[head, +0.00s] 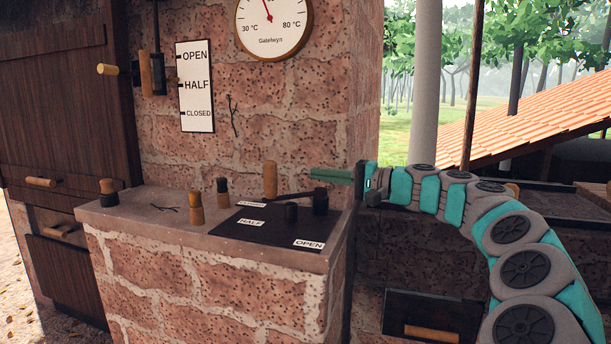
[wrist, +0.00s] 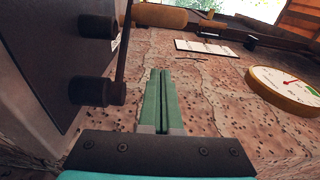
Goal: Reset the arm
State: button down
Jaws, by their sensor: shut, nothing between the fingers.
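My arm (head: 480,195) reaches in from the right in the head view, bending over to the stone counter. My gripper (head: 314,174) points left above the right end of the counter. In the wrist view my gripper's two green fingers (wrist: 165,75) lie together, with nothing between them. In the head view the fingertips are near a dark lever (head: 290,196) with a black knob; I cannot tell whether they touch it. In the wrist view the dark knobs (wrist: 92,91) stand to the left of the fingers, apart from them.
The stone counter (head: 150,206) holds a dark plate (head: 250,232) with HALF and OPEN labels, and several wooden pegs (head: 196,208). A brick wall rises behind, with a gauge (head: 273,25) and an OPEN/HALF/CLOSED board (head: 195,88). A drawer (head: 433,318) is below my arm.

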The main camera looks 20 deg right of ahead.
jog(key=shift+s, duration=0.15)
jog(key=s+a+f+n+g, duration=0.1)
jog(key=s+a, duration=0.1)
jog(key=a, duration=0.2)
jog(key=s+a+n+g, duration=0.1)
jog(key=s+a+g, duration=0.1)
jog(key=a, duration=0.3)
jog(key=s+a+f+n+g, duration=0.1)
jog(key=s+a+g, duration=0.1)
jog(key=a, duration=0.3)
jog(key=shift+s+f+n, duration=0.3)
jog(key=shift+s+n, duration=0.05)
jog(key=shift+n, duration=0.05)
jog(key=s+a+f+n+g+h, duration=0.25)
jog(key=s+a+f, duration=0.25)
jog(key=s+f, duration=0.4)
jog(key=s+a+f+n+g+h, duration=0.2)
jog(key=s+a+f+g+h, duration=0.4)
jog(key=s, duration=0.5)
jog(key=s+d+f+h, duration=0.2)
jog(key=s+d+f, duration=0.4)
jog(key=s, duration=0.3)
jog(key=s+d+f+h, duration=0.3)
jog(key=s+d+f, duration=0.4)
jog(key=s, duration=0.3)
jog(key=shift+f+g, duration=0.35)
jog(key=shift+f, duration=0.45)
